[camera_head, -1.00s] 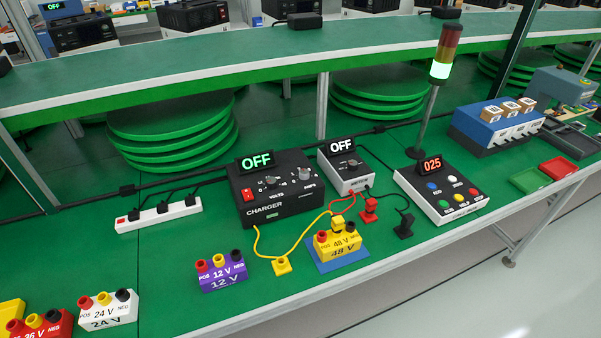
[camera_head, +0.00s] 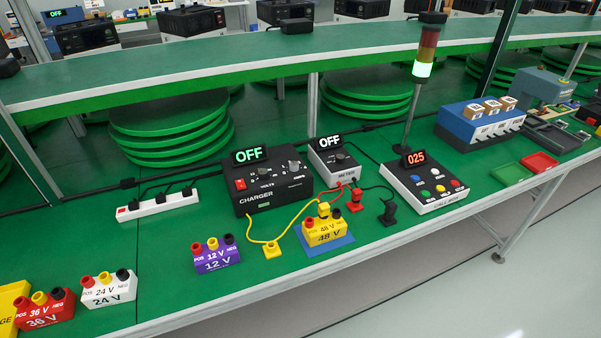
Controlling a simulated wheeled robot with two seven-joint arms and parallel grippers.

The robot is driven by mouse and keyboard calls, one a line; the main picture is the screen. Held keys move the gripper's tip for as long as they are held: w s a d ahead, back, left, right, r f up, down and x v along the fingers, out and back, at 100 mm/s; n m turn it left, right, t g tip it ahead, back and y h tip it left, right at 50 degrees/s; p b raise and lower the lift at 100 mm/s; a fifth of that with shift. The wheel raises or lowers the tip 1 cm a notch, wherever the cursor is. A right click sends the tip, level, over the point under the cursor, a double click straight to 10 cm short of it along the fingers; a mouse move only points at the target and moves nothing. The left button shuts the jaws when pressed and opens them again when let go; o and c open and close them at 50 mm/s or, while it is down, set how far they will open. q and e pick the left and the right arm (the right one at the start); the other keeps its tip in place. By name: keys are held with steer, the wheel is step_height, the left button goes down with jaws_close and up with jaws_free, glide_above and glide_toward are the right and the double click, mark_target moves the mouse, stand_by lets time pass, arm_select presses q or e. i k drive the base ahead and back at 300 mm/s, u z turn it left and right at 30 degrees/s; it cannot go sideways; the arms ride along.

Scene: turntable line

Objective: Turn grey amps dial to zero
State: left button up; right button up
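The black charger box (camera_head: 262,206) stands on the green bench in the middle of the view. Its display (camera_head: 249,155) reads OFF in green. Two knobs sit on its top panel: the volts dial (camera_head: 263,171) on the left and the grey amps dial (camera_head: 294,165) on the right. The pointer settings are too small to read. A red switch (camera_head: 241,184) is at the panel's left. Neither of my grippers is in view, and nothing covers the charger.
A meter box (camera_head: 333,172) reading OFF stands right of the charger. The yellow 48 V block (camera_head: 324,236) sits on a blue mat in front, with yellow, red and black leads nearby. The purple 12 V block (camera_head: 217,262) is front left. A call box (camera_head: 424,187) stands farther right.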

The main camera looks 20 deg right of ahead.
mark_target(294, 165)
steer(key=k, duration=0.25)
steer(key=z, duration=1.15)
steer(key=i, duration=0.65)
steer(key=u, duration=0.25)
